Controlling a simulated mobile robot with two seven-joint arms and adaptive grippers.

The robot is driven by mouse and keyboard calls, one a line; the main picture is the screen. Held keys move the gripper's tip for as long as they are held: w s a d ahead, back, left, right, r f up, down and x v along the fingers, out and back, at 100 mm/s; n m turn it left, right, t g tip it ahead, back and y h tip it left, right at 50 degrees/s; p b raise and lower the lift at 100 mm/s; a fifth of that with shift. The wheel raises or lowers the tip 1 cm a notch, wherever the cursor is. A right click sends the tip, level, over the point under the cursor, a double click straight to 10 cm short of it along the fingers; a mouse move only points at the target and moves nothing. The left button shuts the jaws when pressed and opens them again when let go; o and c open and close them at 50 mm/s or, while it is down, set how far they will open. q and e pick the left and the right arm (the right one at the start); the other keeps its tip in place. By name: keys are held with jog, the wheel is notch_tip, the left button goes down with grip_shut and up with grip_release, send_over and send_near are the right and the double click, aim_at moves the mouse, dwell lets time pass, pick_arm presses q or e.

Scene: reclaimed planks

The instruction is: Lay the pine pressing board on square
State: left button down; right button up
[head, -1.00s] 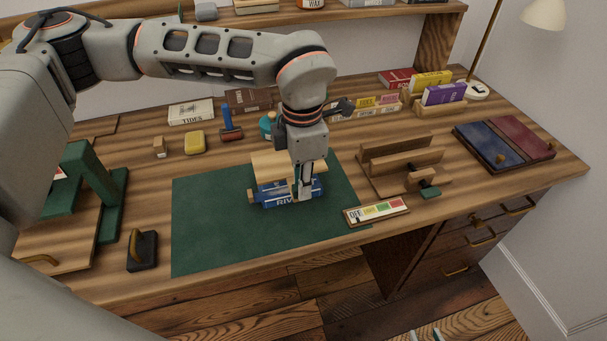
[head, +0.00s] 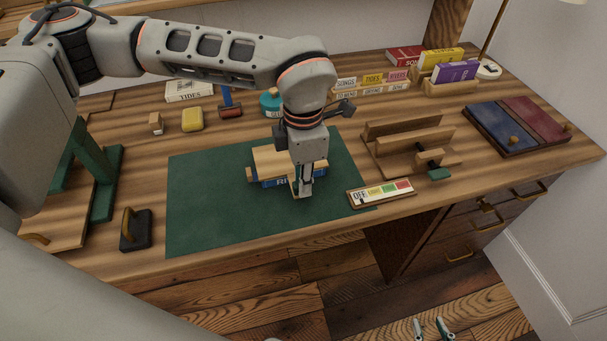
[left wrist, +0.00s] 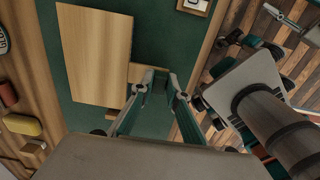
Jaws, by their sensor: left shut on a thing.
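The pine pressing board (head: 275,158) lies over a blue book (head: 272,182), whose printed spine shows below it in the head view. In the left wrist view the pine board (left wrist: 95,55) is a plain rectangle over the green mat (left wrist: 160,40). My left gripper (head: 304,190) points down at the board's near right side, shut on the pine board; the fingers hide the exact contact. Wooden ends stick out near the book's lower level. Whether the board touches the book everywhere is unclear. My right gripper (head: 432,329) is at the bottom edge, fingers apart, empty.
A label strip (head: 382,194) and a wooden rack (head: 410,145) stand right of the mat. A dark block with a brass handle (head: 136,230) and a green frame (head: 103,185) stand left. The mat's left part is clear.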

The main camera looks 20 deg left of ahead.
pick_arm(q)
jog(key=shift+f, duration=0.25)
dwell(0.7)
jog(key=c, duration=1.9)
grip_release()
jog(key=shift+r, duration=0.15)
